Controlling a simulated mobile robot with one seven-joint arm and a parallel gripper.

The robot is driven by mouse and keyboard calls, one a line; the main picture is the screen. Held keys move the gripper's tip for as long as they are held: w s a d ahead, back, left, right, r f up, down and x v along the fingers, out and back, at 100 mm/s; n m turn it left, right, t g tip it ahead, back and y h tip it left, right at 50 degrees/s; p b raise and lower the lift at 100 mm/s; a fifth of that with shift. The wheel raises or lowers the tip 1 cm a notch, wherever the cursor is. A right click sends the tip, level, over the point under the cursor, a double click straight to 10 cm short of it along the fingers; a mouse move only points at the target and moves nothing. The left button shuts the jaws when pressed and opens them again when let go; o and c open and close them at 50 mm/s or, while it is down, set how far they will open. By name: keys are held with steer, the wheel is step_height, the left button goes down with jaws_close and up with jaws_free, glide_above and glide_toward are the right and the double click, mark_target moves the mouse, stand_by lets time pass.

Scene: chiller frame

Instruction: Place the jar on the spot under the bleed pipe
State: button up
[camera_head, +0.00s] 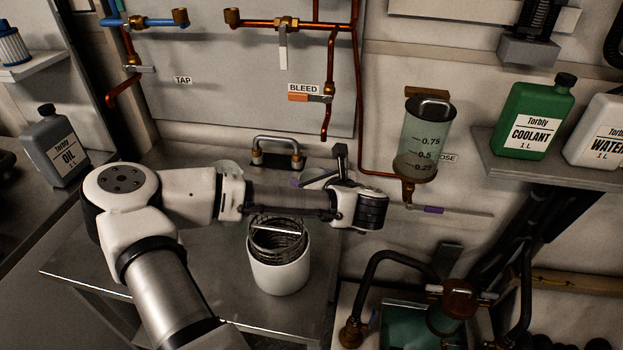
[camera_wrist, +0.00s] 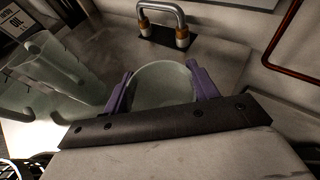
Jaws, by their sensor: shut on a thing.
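My gripper (camera_wrist: 161,72) has its purple fingers on either side of a clear glass jar (camera_wrist: 163,86) and is shut on it. The black gripper body hides the jar's near part in the wrist view, and I cannot tell whether its base touches the metal worktop. In the head view, my arm mostly hides the gripper and jar, with a little purple finger showing. The copper bleed pipe (camera_head: 325,121), labelled BLEED, comes down the wall with its open end above the back of the worktop. The spot under it is largely hidden by my arm.
A U-shaped pipe with copper fittings (camera_head: 277,148) stands at the back of the worktop; it also shows in the wrist view (camera_wrist: 161,22). Another clear vessel (camera_wrist: 52,62) stands left of the jar. A white pot with coiled contents (camera_head: 280,275) stands in front of my arm.

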steer(key=shift+f, duration=0.65)
steer(key=shift+f, duration=0.25)
steer(key=o, duration=1.1)
steer(key=shift+r, duration=0.1)
steer(key=shift+c, duration=0.2)
